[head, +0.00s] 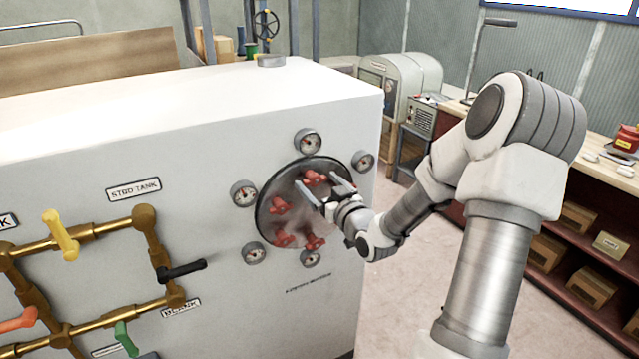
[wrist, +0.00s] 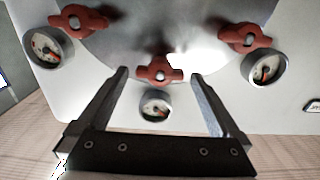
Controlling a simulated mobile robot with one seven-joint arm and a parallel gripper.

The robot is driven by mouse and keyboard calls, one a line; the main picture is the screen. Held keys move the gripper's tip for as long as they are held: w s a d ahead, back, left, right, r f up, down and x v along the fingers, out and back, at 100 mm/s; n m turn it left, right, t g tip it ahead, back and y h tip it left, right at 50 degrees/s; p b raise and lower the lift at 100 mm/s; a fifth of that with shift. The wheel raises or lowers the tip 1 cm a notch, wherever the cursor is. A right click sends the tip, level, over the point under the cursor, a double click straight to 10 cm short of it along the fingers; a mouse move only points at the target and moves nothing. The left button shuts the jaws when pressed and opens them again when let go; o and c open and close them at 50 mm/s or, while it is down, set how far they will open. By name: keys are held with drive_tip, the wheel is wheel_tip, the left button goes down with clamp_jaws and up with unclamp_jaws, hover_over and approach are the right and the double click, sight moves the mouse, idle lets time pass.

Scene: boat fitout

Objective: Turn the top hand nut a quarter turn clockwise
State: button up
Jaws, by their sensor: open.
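The round metal cover (head: 292,190) sits on the front of a white cabinet and carries several red winged hand nuts. The top hand nut (head: 315,178) is near the cover's upper edge, partly behind my gripper (head: 322,190). In the wrist view the middle red nut (wrist: 154,72) lies between the fingertips of my gripper (wrist: 160,75), its wings pointing left and right toward the fingers. A gap shows on each side, so the fingers do not touch it. My gripper is open and empty. Other red nuts (head: 280,205) sit lower on the cover.
Several round gauges ring the cover; one (wrist: 155,106) is close to the middle nut, between the fingers. Left on the white cabinet (head: 230,110) are brass pipes (head: 100,235) with coloured valve handles. A workbench with shelves (head: 590,250) stands at right.

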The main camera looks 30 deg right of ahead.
drive_tip(key=shift+c, duration=0.2)
drive_tip(key=c, duration=1.3)
drive_tip(key=shift+o, duration=0.2)
drive_tip(key=m, duration=0.4)
drive_tip(key=shift+d+m+p, duration=0.1)
drive_tip(key=shift+m+p, duration=0.3)
drive_tip(key=m+p, duration=0.1)
drive_tip(key=m, duration=0.3)
drive_tip(key=shift+m, duration=0.3)
drive_tip(key=m+p, duration=0.2)
drive_tip(key=m, duration=0.3)
drive_tip(key=shift+d, duration=0.1)
drive_tip(key=shift+f+m+p, duration=0.15)
drive_tip(key=shift+m+p, duration=0.65)
drive_tip(key=shift+m, duration=1.3)
